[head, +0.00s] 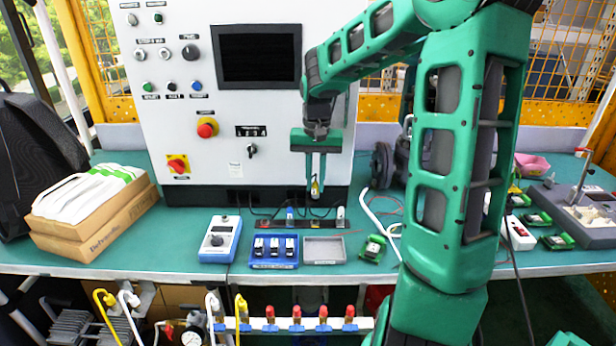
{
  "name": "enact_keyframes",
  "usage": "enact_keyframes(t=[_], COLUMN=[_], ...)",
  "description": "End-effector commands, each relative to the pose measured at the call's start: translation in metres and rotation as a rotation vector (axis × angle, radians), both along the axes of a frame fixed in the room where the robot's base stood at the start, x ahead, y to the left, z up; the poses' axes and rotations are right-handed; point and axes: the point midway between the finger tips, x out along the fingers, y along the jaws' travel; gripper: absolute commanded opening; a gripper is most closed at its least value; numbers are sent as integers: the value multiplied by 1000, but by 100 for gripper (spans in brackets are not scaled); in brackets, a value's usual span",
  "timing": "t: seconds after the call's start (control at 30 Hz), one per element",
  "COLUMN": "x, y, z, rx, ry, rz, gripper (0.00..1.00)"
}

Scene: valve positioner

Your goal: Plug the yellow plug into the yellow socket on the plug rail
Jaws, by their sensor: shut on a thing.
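My gripper (316,178) points down in front of the grey control cabinet, right of its middle. Its two green fingers are shut on a small plug (316,189) with a yellowish part, taken to be the yellow plug. The plug hangs upright above the right part of the dark plug rail (275,224), apart from it. The rail lies on the green bench at the cabinet's foot. A blue plug (290,214) and a white plug (340,215) stand on it, with cables running behind.
A green circuit board (373,248) and a white cable (376,215) lie to the right. Cardboard boxes (90,215) stand at left.

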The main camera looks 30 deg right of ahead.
Motion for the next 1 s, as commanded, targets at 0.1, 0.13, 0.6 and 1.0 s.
enact_keyframes(t=[0.1, 0.13, 0.6, 1.0], x=[-1, -1, -3, -3], y=[-1, -2, -7, -8], z=[-6, -8, -48, -73], rx=[1, 1, 3, 1], ry=[2, 2, 0, -1], rz=[-1, -2, -10, -11], gripper=[0, 0, 0, 0])
